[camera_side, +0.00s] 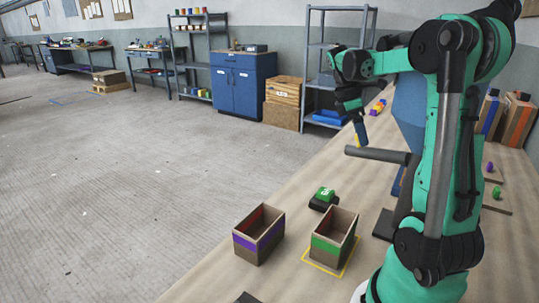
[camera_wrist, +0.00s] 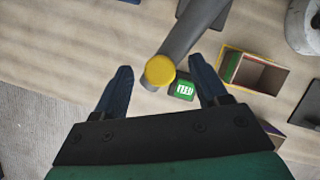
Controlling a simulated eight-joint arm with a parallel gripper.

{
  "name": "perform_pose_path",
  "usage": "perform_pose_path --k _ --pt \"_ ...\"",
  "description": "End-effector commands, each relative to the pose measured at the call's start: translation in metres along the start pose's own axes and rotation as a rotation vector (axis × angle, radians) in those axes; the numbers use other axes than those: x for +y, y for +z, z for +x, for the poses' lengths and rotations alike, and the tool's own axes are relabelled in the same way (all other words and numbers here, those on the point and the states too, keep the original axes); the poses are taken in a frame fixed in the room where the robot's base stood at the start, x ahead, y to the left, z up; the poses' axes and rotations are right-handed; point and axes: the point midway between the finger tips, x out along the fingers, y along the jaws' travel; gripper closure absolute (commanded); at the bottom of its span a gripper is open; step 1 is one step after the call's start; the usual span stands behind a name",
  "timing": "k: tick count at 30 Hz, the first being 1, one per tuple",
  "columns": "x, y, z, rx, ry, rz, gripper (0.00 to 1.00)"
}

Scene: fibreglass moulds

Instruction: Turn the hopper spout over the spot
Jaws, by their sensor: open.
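The hopper (camera_side: 408,108) is a blue bin, largely hidden behind my arm. Its dark grey spout (camera_side: 378,154) sticks out to the left above the table. It also shows in the wrist view (camera_wrist: 195,30), running toward the upper right. A yellow knob (camera_wrist: 160,70) sits near the spout's outer end. My gripper (camera_wrist: 160,67) is open, with one finger on either side of the knob and gaps visible. In the side view my gripper (camera_side: 357,125) is over the spout's end. A yellow outlined spot (camera_side: 330,268) lies under a green-banded box (camera_side: 326,244).
A purple-banded box (camera_side: 258,242) stands left of the green-banded one. A black device with a green top (camera_side: 325,195) sits behind them. Table is clear left of the spout.

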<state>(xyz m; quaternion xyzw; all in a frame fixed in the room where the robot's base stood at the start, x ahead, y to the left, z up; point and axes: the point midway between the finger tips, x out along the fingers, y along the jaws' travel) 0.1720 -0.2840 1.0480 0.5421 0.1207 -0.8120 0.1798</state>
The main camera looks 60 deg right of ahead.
Motion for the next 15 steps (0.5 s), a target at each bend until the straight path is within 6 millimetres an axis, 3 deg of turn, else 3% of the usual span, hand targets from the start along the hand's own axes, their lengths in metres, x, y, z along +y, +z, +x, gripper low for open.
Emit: perform_pose_path --k 6,8,13,15 --pt "0.0 -0.0001 0.0006 0.0 0.001 0.0 0.33" --pt "0.0 -0.0001 0.0005 0.0 0.001 0.0 0.48" --pt "0.0 -0.0001 0.0004 0.0 0.001 0.001 0.96" --pt "0.0 -0.0001 0.0004 0.0 0.001 0.001 1.0"
